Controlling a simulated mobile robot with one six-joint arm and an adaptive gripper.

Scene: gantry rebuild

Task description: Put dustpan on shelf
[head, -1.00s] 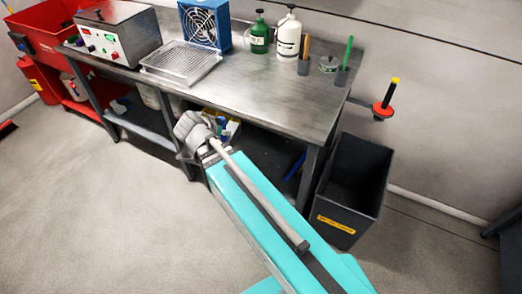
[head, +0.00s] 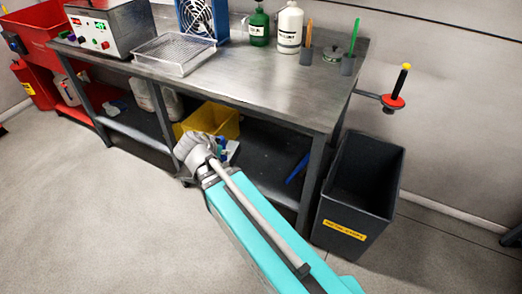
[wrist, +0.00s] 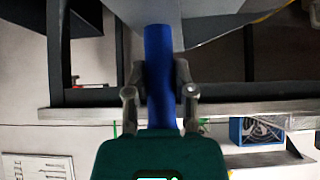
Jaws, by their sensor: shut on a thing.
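My gripper (wrist: 160,75) is shut on the blue handle of the dustpan (wrist: 159,45) in the wrist view. A grey sheet-like part, seemingly its pan, spreads beyond the fingers at the top of that view. In the head view my wrist hides most of the gripper, which is at the front of the bench's lower shelf (head: 262,172). Small blue and pale grey parts show beside the wrist there. I cannot tell whether the dustpan touches the shelf.
A yellow bin (head: 212,120) stands on the lower shelf just behind the wrist. A thin blue item (head: 298,168) lies on the shelf's right part. A bench leg (head: 312,180) and dark waste bin (head: 360,190) stand at right. The steel benchtop (head: 235,88) is above.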

